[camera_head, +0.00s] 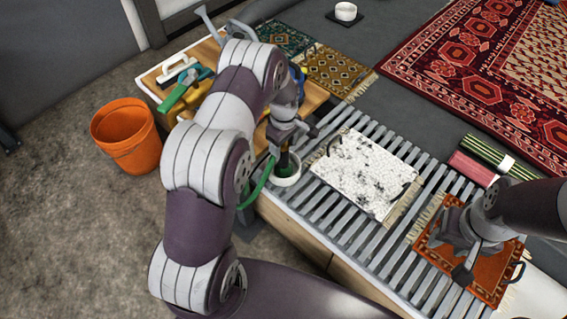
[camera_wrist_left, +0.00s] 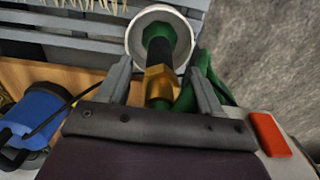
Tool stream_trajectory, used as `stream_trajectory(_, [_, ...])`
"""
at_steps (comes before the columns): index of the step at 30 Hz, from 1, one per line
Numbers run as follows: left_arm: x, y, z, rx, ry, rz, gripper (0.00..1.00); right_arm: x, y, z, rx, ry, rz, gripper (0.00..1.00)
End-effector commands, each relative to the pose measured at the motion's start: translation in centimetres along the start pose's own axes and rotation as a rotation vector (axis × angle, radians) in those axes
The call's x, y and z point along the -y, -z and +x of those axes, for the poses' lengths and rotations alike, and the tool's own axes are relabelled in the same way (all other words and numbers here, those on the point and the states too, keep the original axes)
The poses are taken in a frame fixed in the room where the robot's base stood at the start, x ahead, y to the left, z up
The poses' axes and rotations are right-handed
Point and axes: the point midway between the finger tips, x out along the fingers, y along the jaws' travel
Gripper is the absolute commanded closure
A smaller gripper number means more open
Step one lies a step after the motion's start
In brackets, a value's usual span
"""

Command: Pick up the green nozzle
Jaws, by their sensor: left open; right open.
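The green nozzle (camera_wrist_left: 160,50), with a black grip and a brass fitting (camera_wrist_left: 159,82), sits nose-in in a white cup (camera_wrist_left: 136,36). In the head view the cup (camera_head: 288,181) stands at the slatted bench's left edge and my gripper hides most of the nozzle. My left gripper (camera_wrist_left: 163,68) is open, with one finger on each side of the nozzle; I cannot tell whether they touch it. It also shows in the head view (camera_head: 284,150). My right gripper (camera_head: 466,258) is open and empty over a small orange rug (camera_head: 488,281).
A green hose (camera_head: 255,188) hangs by the cup. A wooden worktop (camera_head: 259,138) holds a green-handled tool (camera_head: 180,92) and a blue item (camera_wrist_left: 40,115). A white speckled rug (camera_head: 365,170) lies on the slats (camera_head: 335,215). An orange bucket (camera_head: 127,135) stands on the floor.

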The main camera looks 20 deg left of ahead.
Motion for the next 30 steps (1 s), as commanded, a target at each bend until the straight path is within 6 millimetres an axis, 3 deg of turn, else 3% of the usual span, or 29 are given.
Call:
stream_trajectory(6, [-0.1, 0.0, 0.1, -0.001, -0.002, 0.000, 0.38, 0.0, 0.0, 0.0, -0.001, 0.000, 0.000, 0.57])
stream_trajectory(11, [-0.1, 0.0, 0.1, -0.001, -0.002, 0.001, 0.90, 0.0, 0.0, 0.0, 0.000, 0.000, 0.000, 0.57])
stream_trajectory(12, [-0.1, 0.0, 0.1, -0.001, -0.002, 0.001, 0.93, 0.0, 0.0, 0.0, 0.000, 0.000, 0.000, 0.57])
stream_trajectory(23, [-0.1, 0.0, -0.7, -0.002, -0.003, 0.001, 0.93, 0.0, 0.1, -0.4, 0.000, 0.000, 0.000, 0.57])
stream_trajectory(30, [-0.2, -0.5, -5.0, -0.002, -0.003, 0.004, 0.93, 0.0, 0.3, -2.5, -0.001, 0.000, 0.000, 0.57])
